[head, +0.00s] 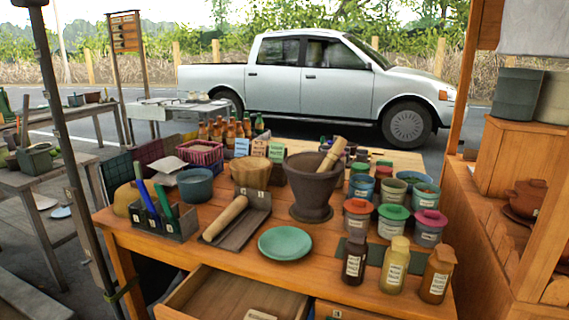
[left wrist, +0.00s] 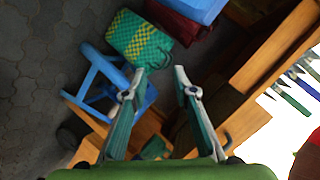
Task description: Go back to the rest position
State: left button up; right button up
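The dark clay mortar (head: 312,187) stands upright on the wooden table in the head view. A wooden pestle (head: 333,153) leans in it, its upper end sticking out to the upper right. My left gripper (left wrist: 159,72) shows only in the left wrist view. Its two fingers are apart with nothing between them, above a paved floor and beside wooden furniture. The mortar is not in that view. Neither gripper shows in the head view, and my right gripper is in no view.
The table (head: 150,236) is crowded with jars, bottles and a green plate (head: 285,243). An open drawer (head: 232,296) sticks out at its front. In the left wrist view, a blue stool (left wrist: 104,80) and a green-yellow woven bag (left wrist: 138,38) are on the floor.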

pick_arm(q)
jog(key=s+d+f+n+g+p, duration=0.2)
jog(key=s+d+f+n+g, duration=0.1)
jog(key=s, duration=0.8)
jog(key=s+d+f+n+g+y+p, duration=0.1)
jog(key=s+d+f+n+g+p, duration=0.2)
jog(key=s+f, duration=0.4)
jog(key=s+d+f+n+g+y+p, duration=0.1)
jog(key=s+d+f+n+g, duration=0.3)
jog(key=s, duration=1)
jog(key=shift+s+d+f+g+p, duration=0.4)
jog(key=shift+d+f+g+p, duration=0.3)
jog(key=shift+f+g, duration=0.3)
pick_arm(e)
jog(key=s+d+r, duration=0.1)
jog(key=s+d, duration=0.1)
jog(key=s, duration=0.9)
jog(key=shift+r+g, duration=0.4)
pick_arm(q)
jog(key=shift+w+r, duration=0.1)
